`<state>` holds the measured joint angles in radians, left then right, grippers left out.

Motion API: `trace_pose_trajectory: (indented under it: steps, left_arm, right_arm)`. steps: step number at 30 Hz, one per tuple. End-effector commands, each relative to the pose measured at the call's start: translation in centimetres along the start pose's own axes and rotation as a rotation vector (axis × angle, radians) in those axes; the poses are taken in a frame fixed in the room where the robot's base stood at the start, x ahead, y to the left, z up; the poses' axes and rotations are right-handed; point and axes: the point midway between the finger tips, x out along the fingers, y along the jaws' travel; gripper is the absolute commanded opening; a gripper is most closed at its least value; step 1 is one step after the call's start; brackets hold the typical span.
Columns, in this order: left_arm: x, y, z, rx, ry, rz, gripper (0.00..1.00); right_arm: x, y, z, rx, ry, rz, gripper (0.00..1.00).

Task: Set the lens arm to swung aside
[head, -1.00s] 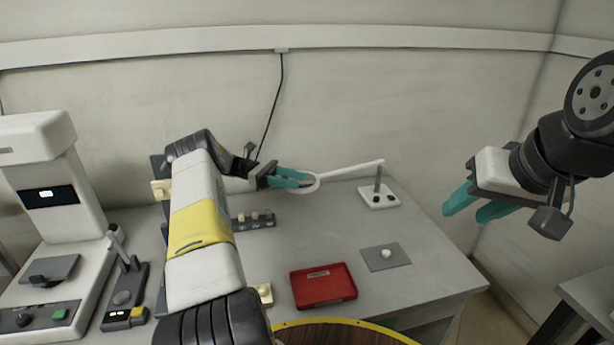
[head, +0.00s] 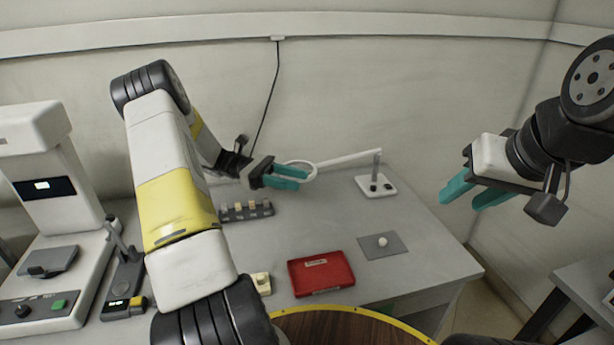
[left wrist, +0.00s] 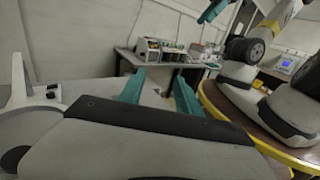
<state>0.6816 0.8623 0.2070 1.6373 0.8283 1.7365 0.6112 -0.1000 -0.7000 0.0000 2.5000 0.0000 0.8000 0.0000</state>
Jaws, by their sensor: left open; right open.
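The lens arm (head: 347,160) is a thin white bar. It runs left from a post on a white base (head: 364,188) with dark knobs and ends in a white ring lens (head: 314,167). In the head view my left gripper (head: 308,179) is open, its teal fingers overlapping the near left side of the ring; I cannot tell whether they touch it. In the left wrist view the same gripper (left wrist: 158,92) shows apart fingers with nothing visible between them. My right gripper (head: 466,196) is open and empty, in the air right of the table.
A red tray (head: 321,275), a grey pad (head: 372,248) with a small white piece, and a dark rack (head: 247,213) lie on the table. A white instrument (head: 48,215) stands at the left. The table between pad and lens base is clear.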

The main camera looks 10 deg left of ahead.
Motion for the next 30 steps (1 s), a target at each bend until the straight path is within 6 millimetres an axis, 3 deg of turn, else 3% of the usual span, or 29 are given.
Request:
trace_pose_trajectory:
  steps: [7,21,26,30]
  left_arm:
    - [1.3,-2.5,0.3,0.000,0.000,0.001,0.40]
    - [1.9,-2.9,0.6,0.011,0.021,-0.010,0.40]
    - [4.1,-4.2,2.4,0.094,0.179,-0.086,0.40]
    - [6.7,-6.5,4.5,0.248,0.417,-0.201,0.40]
  right_arm:
    - [0.0,0.0,0.0,0.000,0.000,0.000,0.42]
    - [0.0,0.0,0.0,0.000,0.000,0.000,0.42]
    - [0.0,0.0,0.0,0.000,0.000,0.000,0.42]
    - [0.0,0.0,0.0,0.000,0.000,0.000,0.42]
